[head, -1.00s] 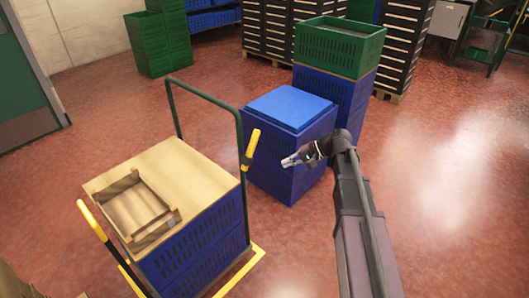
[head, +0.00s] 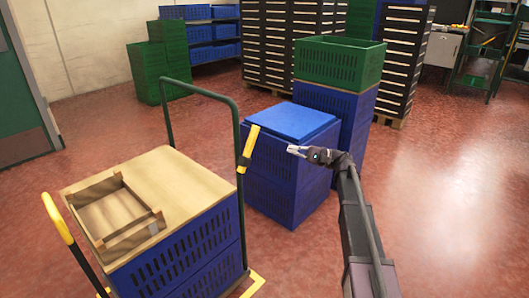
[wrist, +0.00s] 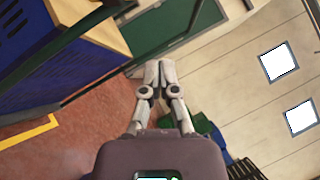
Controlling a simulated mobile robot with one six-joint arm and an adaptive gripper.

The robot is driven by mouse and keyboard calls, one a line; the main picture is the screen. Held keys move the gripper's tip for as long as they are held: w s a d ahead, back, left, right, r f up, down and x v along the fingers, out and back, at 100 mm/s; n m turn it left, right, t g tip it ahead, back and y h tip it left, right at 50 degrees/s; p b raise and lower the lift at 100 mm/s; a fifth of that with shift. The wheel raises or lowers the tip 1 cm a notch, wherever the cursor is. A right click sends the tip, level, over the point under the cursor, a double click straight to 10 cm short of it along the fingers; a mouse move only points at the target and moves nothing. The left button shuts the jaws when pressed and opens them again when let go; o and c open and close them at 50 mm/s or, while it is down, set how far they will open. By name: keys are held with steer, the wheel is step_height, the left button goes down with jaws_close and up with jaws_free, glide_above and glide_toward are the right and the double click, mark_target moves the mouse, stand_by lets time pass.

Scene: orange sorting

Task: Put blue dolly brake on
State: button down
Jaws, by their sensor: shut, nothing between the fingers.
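A cart loaded with blue crates (head: 185,262) stands at the left in the head view. It has a dark green bar frame (head: 168,112) and a wooden board (head: 190,185) on top. A yellow lever or grip (head: 248,149) sits on the frame's right upright, and another (head: 57,217) is at the front left. I cannot tell which part is the brake. My gripper (head: 294,150) is shut and empty, in the air right of the right yellow lever and apart from it. In the wrist view my gripper (wrist: 151,72) points past the cart's green bar (wrist: 60,55).
A blue crate stack with a lid (head: 290,122) stands behind my gripper in the picture. A green crate (head: 340,62) tops a taller stack. Dark drawer cabinets (head: 290,45) line the back. The red floor (head: 440,190) at right is clear.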

mark_target(248, 149)
steer(key=shift+w+d+f+y+b, duration=0.15)
steer(key=shift+w+d+y+b, duration=0.35)
steer(key=shift+w+y+b, duration=0.1)
steer(key=shift+a, duration=0.1)
steer(key=s+p+x, duration=0.1)
steer(key=p+x, duration=0.1)
steer(key=x, duration=0.4)
steer(key=s+r+p+x, duration=0.1)
steer(key=p+x, duration=0.2)
steer(key=x, duration=0.3)
steer(key=shift+s+p, duration=0.3)
steer(key=shift+s, duration=0.1)
steer(key=shift+a+r, duration=0.1)
